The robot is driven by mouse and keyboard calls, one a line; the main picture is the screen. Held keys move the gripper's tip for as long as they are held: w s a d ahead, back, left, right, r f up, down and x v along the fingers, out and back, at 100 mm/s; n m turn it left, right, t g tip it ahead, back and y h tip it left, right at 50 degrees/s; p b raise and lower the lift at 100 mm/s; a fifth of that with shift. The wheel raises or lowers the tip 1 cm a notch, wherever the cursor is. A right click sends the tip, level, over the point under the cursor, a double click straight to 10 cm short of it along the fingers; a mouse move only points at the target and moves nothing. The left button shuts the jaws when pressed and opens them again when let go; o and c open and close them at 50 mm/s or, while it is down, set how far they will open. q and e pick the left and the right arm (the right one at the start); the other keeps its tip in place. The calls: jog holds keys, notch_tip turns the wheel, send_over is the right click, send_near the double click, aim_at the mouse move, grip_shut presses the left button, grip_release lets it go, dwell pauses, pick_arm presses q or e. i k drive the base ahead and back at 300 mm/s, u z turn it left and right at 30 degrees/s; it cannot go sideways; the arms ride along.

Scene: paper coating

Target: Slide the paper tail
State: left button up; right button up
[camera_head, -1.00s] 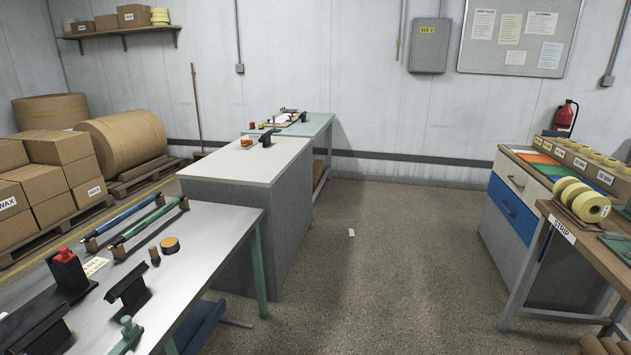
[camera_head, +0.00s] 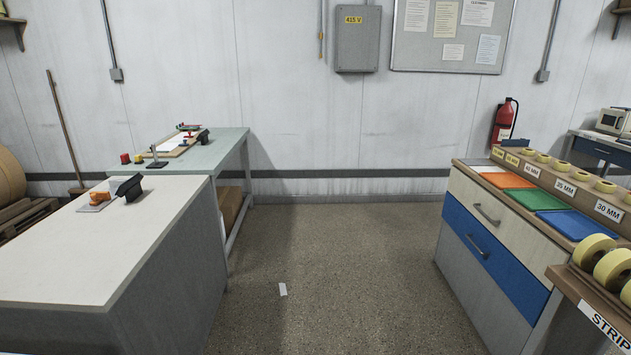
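No long paper tail that I can make out for certain is in view. A small white piece of paper (camera_head: 283,289) lies flat on the floor between the benches. A white sheet on a board (camera_head: 170,148) lies on the green-topped table (camera_head: 226,141) at the back left, with small red and dark fittings around it. Neither of my grippers shows in the head view, so their state is hidden.
At the right stand a drawer cabinet (camera_head: 490,225) with tape rolls and a strip bench (camera_head: 590,312). The floor between (camera_head: 345,250) is mostly clear.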

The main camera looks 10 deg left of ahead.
aim_at(166, 147)
jog(key=z, duration=0.05)
jog(key=i, duration=2.4)
jog(key=u, duration=0.5)
jog(key=i, duration=2.35)
jog(key=u, duration=0.95)
jog(key=i, duration=1.4)
jog(key=u, duration=0.35)
